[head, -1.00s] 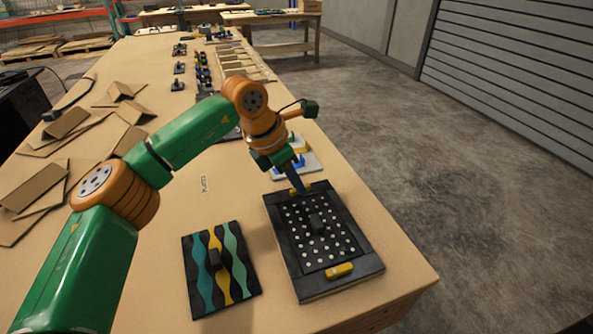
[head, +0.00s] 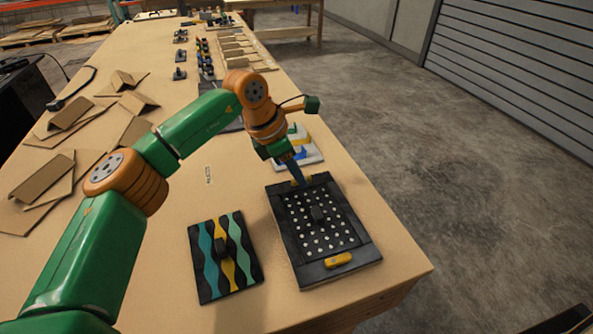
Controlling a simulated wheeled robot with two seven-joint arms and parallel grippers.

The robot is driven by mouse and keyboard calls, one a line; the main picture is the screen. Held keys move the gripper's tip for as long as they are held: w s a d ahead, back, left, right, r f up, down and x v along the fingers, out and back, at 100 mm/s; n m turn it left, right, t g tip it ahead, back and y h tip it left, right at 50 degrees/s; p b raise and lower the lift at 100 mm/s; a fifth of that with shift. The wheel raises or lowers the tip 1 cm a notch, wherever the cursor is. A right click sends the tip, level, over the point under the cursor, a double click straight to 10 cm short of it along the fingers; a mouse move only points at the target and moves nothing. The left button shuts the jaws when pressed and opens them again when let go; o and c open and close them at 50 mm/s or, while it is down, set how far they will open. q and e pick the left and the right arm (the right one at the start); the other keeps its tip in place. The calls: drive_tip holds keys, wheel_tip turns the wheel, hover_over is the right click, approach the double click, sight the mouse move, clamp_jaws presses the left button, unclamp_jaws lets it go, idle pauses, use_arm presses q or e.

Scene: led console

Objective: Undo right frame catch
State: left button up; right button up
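The black console frame (head: 365,250) lies flat on the table, holding a panel with rows of white dots (head: 325,238) and a dark knob in its middle. A yellow catch (head: 338,260) sits on the near edge of the frame. Another yellow catch (head: 308,179) shows partly at the far edge, beside my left gripper (head: 298,180). The gripper points down at that far edge, and its fingers hide part of the catch. I cannot tell whether they are apart or closed on it. My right gripper is not in view.
A panel with wavy teal, yellow and black stripes (head: 236,262) lies left of the frame. A light board with coloured parts (head: 302,142) lies behind it. Cardboard pieces (head: 45,180) cover the table's left side. The table's right edge is close to the frame.

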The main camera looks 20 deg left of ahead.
sight(285, 187)
use_arm(q)
drive_tip(key=shift+o, duration=0.7)
drive_tip(key=b+v, duration=0.1)
drive_tip(key=v, duration=0.6)
